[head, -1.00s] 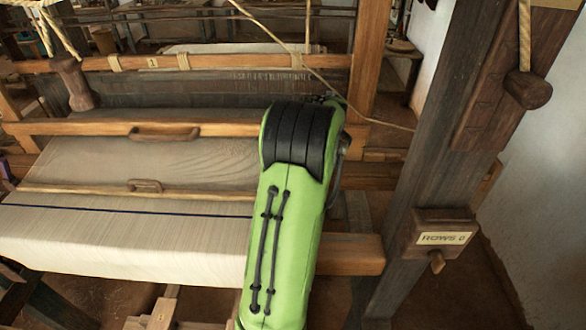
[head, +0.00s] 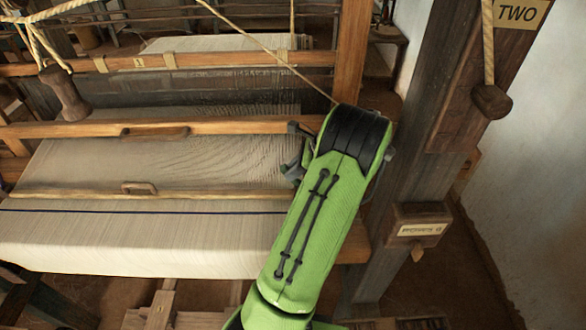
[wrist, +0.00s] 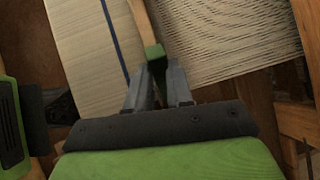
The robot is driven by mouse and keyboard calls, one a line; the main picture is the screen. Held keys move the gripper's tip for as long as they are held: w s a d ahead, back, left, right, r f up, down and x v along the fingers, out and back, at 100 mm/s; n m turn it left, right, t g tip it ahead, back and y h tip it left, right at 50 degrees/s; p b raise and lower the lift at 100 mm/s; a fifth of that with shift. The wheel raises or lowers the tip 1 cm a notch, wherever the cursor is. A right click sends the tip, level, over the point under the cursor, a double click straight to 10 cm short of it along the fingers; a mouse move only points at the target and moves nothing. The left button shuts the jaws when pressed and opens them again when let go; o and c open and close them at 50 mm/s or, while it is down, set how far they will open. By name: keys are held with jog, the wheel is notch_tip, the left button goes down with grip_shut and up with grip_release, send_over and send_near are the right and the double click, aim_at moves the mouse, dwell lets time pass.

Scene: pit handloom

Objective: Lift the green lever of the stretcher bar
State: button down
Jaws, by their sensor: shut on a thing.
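The stretcher bar (head: 90,194) is a thin pale wooden strip lying across the cream cloth in the head view, with its right end hidden near my arm. In the wrist view the bar (wrist: 141,18) runs down to a green end piece, the green lever (wrist: 155,52). My gripper (wrist: 157,70) has its two grey fingers close together at this green piece, shut on it. In the head view my gripper (head: 295,170) shows only partly, left of my green arm, at the cloth's right edge. The lever is hidden there.
A wooden beam with a handle (head: 155,132) crosses behind the bar. A dark post (head: 440,110) with a small labelled box (head: 420,230) stands to the right. A wooden knob (head: 65,92) hangs on ropes at left. Cloth with a blue line (head: 110,240) lies in front.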

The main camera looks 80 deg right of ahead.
jog(key=c, duration=1)
grip_release()
notch_tip(320, 180, up, 10)
